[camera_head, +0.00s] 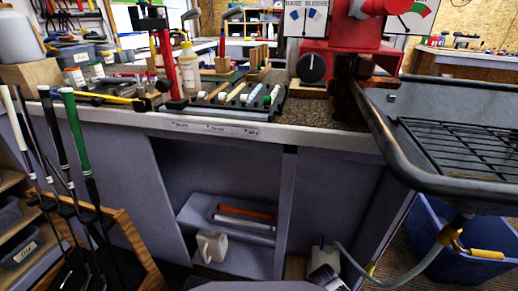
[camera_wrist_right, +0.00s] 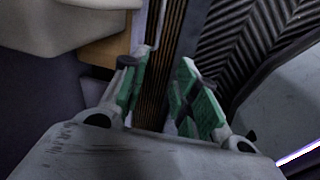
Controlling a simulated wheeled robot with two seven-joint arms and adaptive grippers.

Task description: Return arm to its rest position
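My right gripper (camera_wrist_right: 166,62) shows in the right wrist view, its two green-padded fingers apart with nothing held between them. Behind the gap is a dark band with brown vertical stripes, at a distance I cannot tell. Neither gripper shows in the head view, and my left gripper is out of view. Golf clubs stand at the left in the head view, one with a green grip (camera_head: 76,130), one with a black grip (camera_head: 54,130) and one with a white grip (camera_head: 11,112). A tray of grips (camera_head: 272,113) lies on the workbench (camera_head: 130,117).
A red clamp stand (camera_head: 168,70) and bottles stand on the bench. A black wire-rack tray (camera_head: 440,180) juts out at the right above a blue bin (camera_head: 415,225). A white mug (camera_head: 211,246) sits in the open cabinet below. A ribbed dark surface (camera_wrist_right: 255,45) lies right of my right gripper.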

